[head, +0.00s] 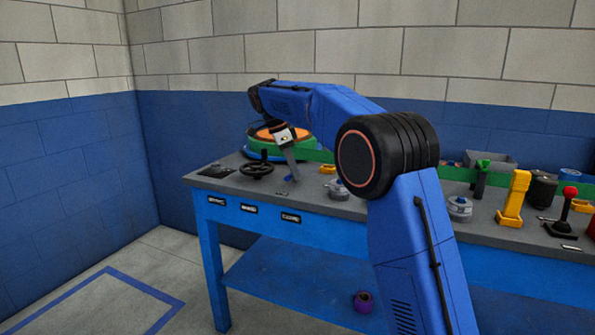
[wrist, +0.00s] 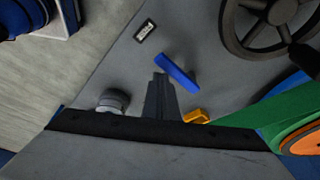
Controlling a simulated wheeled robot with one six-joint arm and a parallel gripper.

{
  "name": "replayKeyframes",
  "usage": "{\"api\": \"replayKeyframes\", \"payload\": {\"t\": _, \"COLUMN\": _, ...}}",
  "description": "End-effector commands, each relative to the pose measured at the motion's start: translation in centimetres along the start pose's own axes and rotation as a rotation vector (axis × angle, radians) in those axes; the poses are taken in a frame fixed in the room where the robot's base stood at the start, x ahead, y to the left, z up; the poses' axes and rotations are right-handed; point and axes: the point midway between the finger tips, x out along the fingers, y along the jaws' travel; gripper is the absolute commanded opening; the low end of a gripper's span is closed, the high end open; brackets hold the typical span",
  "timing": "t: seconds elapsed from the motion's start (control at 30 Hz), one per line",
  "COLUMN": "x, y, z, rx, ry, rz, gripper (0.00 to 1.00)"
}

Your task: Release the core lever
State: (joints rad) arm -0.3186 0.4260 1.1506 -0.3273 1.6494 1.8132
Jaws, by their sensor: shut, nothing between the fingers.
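A blue bar-shaped lever (wrist: 177,71) shows in the wrist view on the grey benchtop, slanting just past my fingertips. A black lever with a red knob (head: 570,192) stands at the bench's right. No readable label tells which one is the core lever. My gripper (head: 294,178) points down over the left part of the bench. In the wrist view its fingers (wrist: 160,77) are together and empty, close to the blue lever; whether they touch it I cannot tell.
A black handwheel (head: 257,170) stands left of my gripper, near a green and orange round fixture (head: 268,133). A yellow block (wrist: 197,116) and a grey cylinder (wrist: 112,101) flank my fingers. A yellow upright (head: 514,196) stands at the right. A purple ring (head: 363,301) lies on the lower shelf.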

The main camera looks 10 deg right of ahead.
Motion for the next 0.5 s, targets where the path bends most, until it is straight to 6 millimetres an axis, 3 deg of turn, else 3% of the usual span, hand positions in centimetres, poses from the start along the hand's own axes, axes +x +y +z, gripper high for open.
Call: {"api": "replayKeyframes", "payload": {"t": 0.5, "x": -0.32, "y": -0.34, "z": 0.87, "rx": -0.003, "ry": -0.005, "rz": -0.006, "gripper": 0.0}}
